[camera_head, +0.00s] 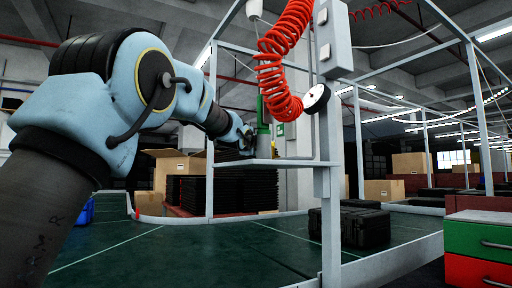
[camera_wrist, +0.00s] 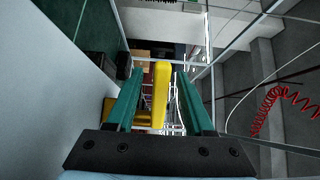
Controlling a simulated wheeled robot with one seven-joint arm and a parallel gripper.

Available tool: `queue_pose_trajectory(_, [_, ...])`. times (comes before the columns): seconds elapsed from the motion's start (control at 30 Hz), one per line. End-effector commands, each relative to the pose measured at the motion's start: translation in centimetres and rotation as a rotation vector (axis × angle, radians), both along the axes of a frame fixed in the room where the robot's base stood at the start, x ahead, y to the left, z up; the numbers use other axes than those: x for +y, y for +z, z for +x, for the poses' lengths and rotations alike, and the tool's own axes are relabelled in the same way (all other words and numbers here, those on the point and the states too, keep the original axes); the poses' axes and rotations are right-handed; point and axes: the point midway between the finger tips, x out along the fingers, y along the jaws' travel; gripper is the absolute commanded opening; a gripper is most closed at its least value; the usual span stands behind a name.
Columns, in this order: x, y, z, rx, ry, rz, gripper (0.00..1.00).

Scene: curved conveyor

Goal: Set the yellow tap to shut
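The yellow tap (camera_wrist: 160,95) shows in the wrist view as a long yellow handle, with a second yellow part low and to its left, partly behind the left finger. My gripper (camera_wrist: 157,74) has two green fingers, one on each side of the handle. They stand apart, with narrow gaps seen between them and the handle. I cannot tell whether the handle is between the fingertips or a little beyond them. In the head view my arm reaches to the white frame at the middle, and I cannot make out the tap there.
A red coiled hose (camera_head: 281,60) hangs close by my arm's end. A white post (camera_head: 330,200) and a small shelf (camera_head: 285,162) stand beside it. A black case (camera_head: 350,226) lies on the green conveyor (camera_head: 175,255). A drawer unit (camera_head: 480,250) stands at right.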

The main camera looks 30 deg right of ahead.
Motion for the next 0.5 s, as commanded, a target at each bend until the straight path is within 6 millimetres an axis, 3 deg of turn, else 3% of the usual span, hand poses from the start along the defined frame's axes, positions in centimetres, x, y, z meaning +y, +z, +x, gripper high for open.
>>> queue_pose_trajectory(0.27, [0.2,0.1,-0.3,-0.001,-0.001,-0.001,0.53])
queue_pose_trajectory(0.5, [2.6,-0.2,-2.7,-0.002,-0.004,-0.002,0.53])
